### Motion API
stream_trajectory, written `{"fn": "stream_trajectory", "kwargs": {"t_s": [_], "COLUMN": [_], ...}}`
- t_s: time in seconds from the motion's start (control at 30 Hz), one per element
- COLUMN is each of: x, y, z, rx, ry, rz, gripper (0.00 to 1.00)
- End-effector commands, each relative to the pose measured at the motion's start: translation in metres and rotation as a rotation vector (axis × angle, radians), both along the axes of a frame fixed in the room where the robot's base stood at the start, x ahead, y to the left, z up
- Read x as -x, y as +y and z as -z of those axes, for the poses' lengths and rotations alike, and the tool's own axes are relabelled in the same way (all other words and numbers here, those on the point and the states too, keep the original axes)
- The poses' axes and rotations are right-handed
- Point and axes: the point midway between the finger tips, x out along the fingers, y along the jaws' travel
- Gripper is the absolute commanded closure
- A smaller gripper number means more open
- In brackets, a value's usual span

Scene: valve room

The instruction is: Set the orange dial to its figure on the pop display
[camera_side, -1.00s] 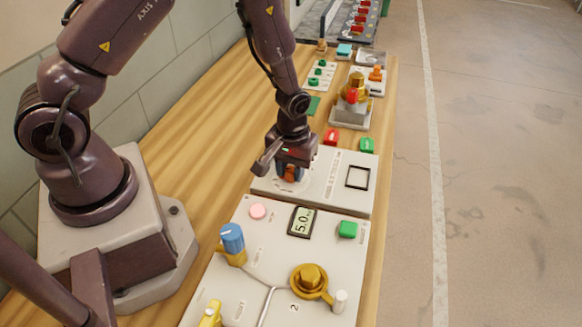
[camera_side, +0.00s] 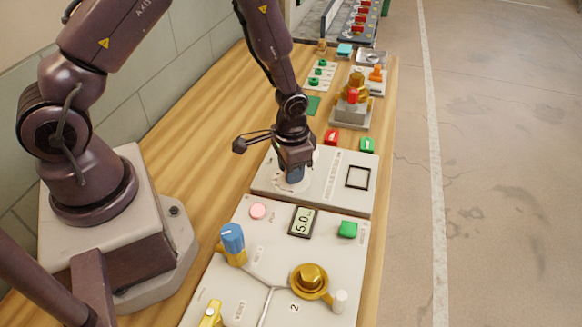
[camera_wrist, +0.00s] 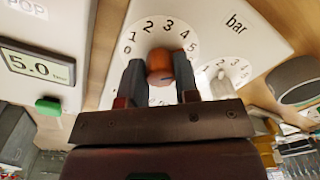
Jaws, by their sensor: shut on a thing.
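The orange dial (camera_wrist: 160,64) shows in the wrist view in the middle of a white round scale with figures 1 to 5 visible. A small dark mark shows low on the knob; I cannot tell which figure it points at. My gripper (camera_wrist: 158,73) is shut on the dial, a dark finger on each side. In the side view my gripper (camera_side: 293,178) points down over the panel and hides the dial. The display (camera_wrist: 38,68) reads 5.0 bar, below a POP label; it also shows in the side view (camera_side: 302,221).
A second scale with a pale knob (camera_wrist: 221,74) stands close to the right finger. On the near panel are a green button (camera_side: 347,229), a pink button (camera_side: 258,211), a blue knob (camera_side: 232,237) and a yellow valve (camera_side: 310,278). A brass fitting (camera_side: 355,88) stands farther back.

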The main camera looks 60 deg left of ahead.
Motion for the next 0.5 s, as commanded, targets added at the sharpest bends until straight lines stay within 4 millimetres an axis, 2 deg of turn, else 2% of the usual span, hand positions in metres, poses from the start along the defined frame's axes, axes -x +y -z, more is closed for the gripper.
{"fn": "stream_trajectory", "kwargs": {"t_s": [0.5], "x": [0.0007], "y": [-0.0002], "z": [-0.0008], "rx": [0.0], "ry": [0.002], "rz": [0.051], "gripper": [0.95]}}
